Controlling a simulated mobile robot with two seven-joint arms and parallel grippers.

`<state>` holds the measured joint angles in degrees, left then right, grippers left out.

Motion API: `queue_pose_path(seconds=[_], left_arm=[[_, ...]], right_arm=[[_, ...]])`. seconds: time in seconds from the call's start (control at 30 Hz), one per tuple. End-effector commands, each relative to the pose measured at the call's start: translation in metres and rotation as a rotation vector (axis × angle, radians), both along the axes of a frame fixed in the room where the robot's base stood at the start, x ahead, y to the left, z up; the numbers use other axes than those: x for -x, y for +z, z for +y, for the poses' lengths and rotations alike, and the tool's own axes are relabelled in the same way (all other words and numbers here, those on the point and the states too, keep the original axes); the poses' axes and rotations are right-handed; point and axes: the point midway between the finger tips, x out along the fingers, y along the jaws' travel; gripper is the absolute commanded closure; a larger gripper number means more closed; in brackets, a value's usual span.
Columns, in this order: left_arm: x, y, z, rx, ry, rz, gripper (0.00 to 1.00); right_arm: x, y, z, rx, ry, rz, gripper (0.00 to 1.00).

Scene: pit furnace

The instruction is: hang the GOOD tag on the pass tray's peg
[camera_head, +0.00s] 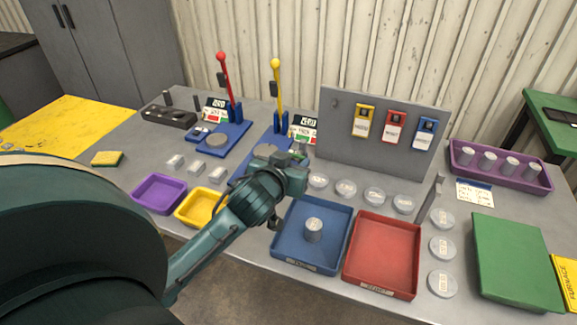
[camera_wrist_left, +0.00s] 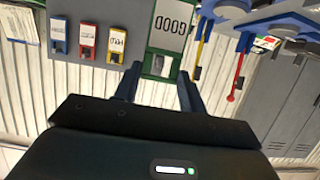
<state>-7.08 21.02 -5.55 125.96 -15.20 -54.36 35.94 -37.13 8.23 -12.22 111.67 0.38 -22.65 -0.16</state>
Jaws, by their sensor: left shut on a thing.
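My left gripper (camera_head: 298,163) reaches in from the left and hangs above the table, in front of the grey board and behind the blue tray (camera_head: 283,252). In the left wrist view its fingers (camera_wrist_left: 158,92) are shut on the green-framed GOOD tag (camera_wrist_left: 168,32), which appears upside down there. In the head view the tag is mostly hidden by the gripper. The blue tray has a front label too small to read; a grey cylinder (camera_head: 313,230) stands in it. I cannot make out a peg on this tray. My right gripper is not in view.
The grey board (camera_head: 345,150) holds yellow (camera_head: 363,121), red (camera_head: 394,126) and blue (camera_head: 426,133) tags. A red tray (camera_head: 383,250) adjoins the blue tray. Several round discs (camera_head: 374,195) lie behind them. Red and yellow levers (camera_head: 276,85) stand at the back left.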

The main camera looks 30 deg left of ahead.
Motion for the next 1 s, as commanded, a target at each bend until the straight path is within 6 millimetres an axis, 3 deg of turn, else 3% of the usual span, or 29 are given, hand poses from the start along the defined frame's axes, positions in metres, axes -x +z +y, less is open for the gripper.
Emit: queue_pose_path(seconds=[0.5,1.0], left_arm=[[-0.027,-0.006,0.006,0.000,0.000,-0.001,0.91],[-0.031,-0.010,0.008,0.000,0.000,-0.002,0.91]], right_arm=[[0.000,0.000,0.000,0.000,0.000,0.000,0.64],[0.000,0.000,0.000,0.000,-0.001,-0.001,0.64]])
